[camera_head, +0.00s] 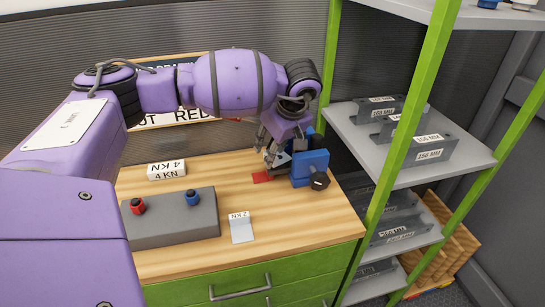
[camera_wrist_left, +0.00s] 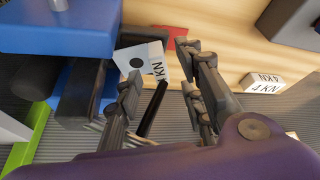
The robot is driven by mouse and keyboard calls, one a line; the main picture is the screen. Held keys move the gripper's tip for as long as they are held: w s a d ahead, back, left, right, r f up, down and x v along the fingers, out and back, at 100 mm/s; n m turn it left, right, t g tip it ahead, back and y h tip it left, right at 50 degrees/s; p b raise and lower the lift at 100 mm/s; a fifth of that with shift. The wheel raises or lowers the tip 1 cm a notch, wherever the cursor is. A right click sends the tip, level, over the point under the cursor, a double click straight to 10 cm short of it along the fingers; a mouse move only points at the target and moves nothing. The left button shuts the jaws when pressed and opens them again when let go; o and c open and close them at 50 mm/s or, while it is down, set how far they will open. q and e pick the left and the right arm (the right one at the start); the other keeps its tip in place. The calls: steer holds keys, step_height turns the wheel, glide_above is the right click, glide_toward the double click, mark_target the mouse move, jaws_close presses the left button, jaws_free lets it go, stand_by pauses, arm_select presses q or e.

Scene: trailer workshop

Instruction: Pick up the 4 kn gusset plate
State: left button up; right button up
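A small pale plate with a dark round hole (camera_wrist_left: 153,54) stands at the blue vise (camera_wrist_left: 60,32); its label ends in "KN" and I cannot read the number. In the head view the plate (camera_head: 283,158) is partly hidden beside the vise (camera_head: 310,166). A white block marked "4 KN" (camera_head: 166,170) lies on the bench to the left, also in the left wrist view (camera_wrist_left: 262,82). My left gripper (camera_head: 267,145) is over the bench beside the vise. In the wrist view its fingers (camera_wrist_left: 158,64) are apart, with the plate just beyond them; contact is unclear.
A plate marked "2 KN" (camera_head: 242,231) lies near the bench front. A grey box with red and blue knobs (camera_head: 172,224) stands left of it. A red patch (camera_head: 262,177) is by the vise. A green-framed shelf (camera_head: 410,150) bounds the right side.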

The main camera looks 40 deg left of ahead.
arm_select(q)
steer(key=shift+x, duration=0.9)
steer(key=shift+c, duration=0.4)
jaws_close()
steer(key=shift+r, duration=0.15)
